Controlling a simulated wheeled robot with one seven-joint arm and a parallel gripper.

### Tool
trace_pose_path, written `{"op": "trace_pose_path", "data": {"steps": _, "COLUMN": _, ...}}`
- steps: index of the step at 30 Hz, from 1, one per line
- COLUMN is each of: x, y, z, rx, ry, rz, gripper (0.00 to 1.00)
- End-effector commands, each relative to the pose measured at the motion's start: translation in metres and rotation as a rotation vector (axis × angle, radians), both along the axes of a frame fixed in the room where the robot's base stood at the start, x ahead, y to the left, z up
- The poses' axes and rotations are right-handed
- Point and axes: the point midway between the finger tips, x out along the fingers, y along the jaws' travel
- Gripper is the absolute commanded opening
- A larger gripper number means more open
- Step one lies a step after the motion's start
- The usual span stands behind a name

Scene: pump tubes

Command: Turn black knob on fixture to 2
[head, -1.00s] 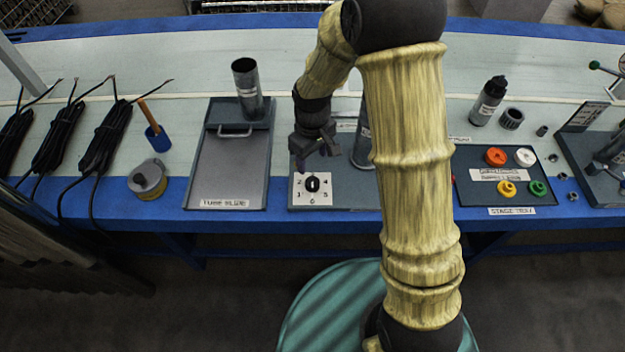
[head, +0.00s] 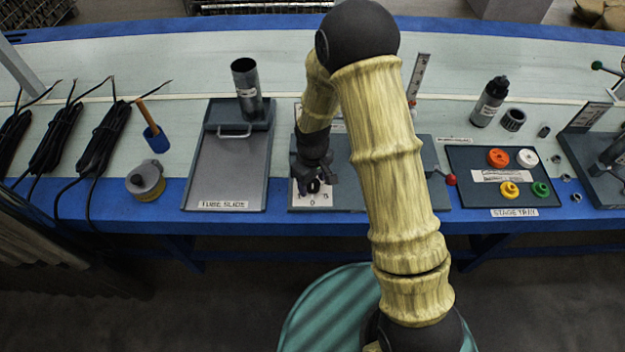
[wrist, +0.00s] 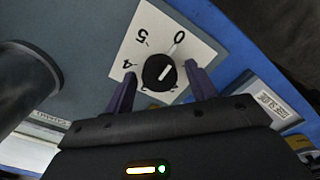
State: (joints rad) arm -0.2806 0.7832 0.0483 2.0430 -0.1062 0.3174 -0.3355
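The black knob (wrist: 159,72) sits on a white dial plate (wrist: 152,38) on the fixture (wrist: 75,25). In the wrist view the figures 0, 5 and 4 show, and the knob's white line points roughly toward 0. The figure 2 is hidden there by my gripper. My gripper (wrist: 163,88) is open, with one purple finger on each side of the knob. I cannot tell whether either finger touches it. In the head view my gripper (head: 314,188) is down over the knob and covers much of the dial (head: 312,202).
A tube slide tray (head: 219,160) lies left of the fixture. The stage tray (head: 503,176) with coloured rings lies to the right. A red-ball lever (head: 450,180) stands at the fixture's right side. A dark cylinder (wrist: 20,80) stands near my gripper in the wrist view.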

Motion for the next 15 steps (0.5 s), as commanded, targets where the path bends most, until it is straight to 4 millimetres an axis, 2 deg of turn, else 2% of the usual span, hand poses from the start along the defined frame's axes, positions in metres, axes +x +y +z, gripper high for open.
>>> {"op": "trace_pose_path", "data": {"steps": 1, "x": 0.0, "y": 0.0, "z": 0.0001, "rx": 0.0, "ry": 0.0, "rz": 0.0, "gripper": 0.46}}
{"op": "trace_pose_path", "data": {"steps": 6, "x": -0.0001, "y": 0.0001, "z": 0.0003, "rx": 0.0, "ry": 0.0, "rz": 0.0, "gripper": 0.15}}
{"op": "trace_pose_path", "data": {"steps": 15, "x": -0.0001, "y": 0.0003, "z": 0.0008, "rx": 0.0, "ry": 0.0, "rz": -0.019, "gripper": 0.15}}
